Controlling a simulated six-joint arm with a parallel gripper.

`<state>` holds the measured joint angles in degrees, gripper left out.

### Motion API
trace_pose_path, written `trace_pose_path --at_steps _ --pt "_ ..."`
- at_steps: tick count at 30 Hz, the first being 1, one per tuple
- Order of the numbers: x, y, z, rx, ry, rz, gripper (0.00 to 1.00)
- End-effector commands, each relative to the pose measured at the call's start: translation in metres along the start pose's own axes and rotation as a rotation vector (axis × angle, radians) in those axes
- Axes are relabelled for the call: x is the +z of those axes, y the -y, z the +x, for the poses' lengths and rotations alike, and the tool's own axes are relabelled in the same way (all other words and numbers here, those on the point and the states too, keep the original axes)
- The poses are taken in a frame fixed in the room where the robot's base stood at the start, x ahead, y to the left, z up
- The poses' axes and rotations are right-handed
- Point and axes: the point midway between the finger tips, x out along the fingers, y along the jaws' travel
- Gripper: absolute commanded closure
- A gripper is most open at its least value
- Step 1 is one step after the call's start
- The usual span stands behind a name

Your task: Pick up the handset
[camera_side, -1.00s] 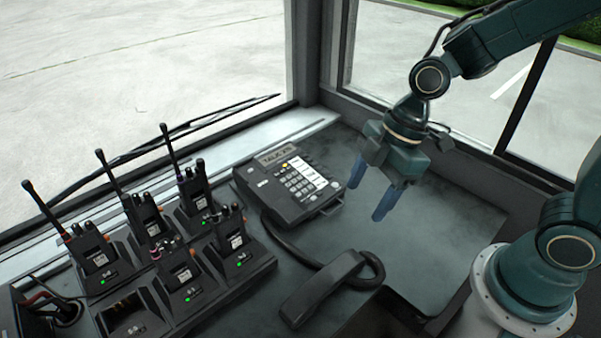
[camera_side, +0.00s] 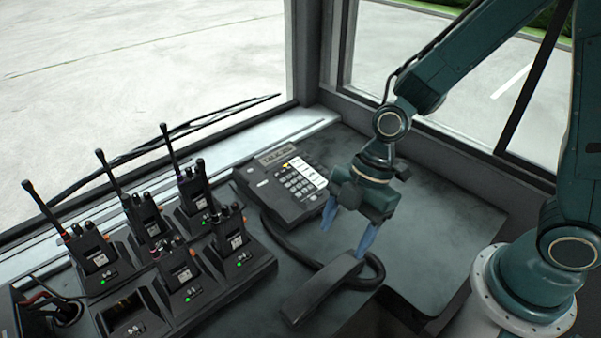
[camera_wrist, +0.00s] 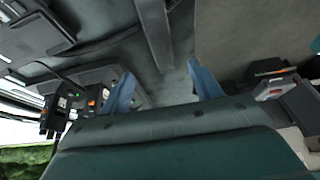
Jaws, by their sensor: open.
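The black handset (camera_side: 322,288) lies off its cradle on the grey desk, near the front, slanting from lower left to upper right in the side view. Its cord (camera_side: 283,240) curves from the desk phone (camera_side: 285,191) around to the handset's right end. My gripper (camera_side: 346,238) is open and empty, its blue fingers pointing down. In the side view the right fingertip appears just above the handset's upper right end; I cannot tell whether they touch. In the wrist view the two fingers (camera_wrist: 163,90) stand apart, with a dark bar between them that may be the handset.
Several handheld radios stand in a charger rack (camera_side: 205,300) left of the handset; one front slot is empty. The desk phone sits behind the handset, near the window ledge. The desk (camera_side: 440,220) is clear to the right of the gripper.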

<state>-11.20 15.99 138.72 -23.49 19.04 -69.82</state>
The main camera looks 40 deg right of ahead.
Motion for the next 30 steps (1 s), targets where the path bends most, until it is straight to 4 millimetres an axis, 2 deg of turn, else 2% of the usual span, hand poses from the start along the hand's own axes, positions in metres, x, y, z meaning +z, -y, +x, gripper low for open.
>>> trace_pose_path --at_steps 18,30 --pt "0.001 0.001 0.061 -0.003 0.002 0.001 0.36" --pt "0.001 0.001 0.070 0.000 0.002 0.000 0.36"
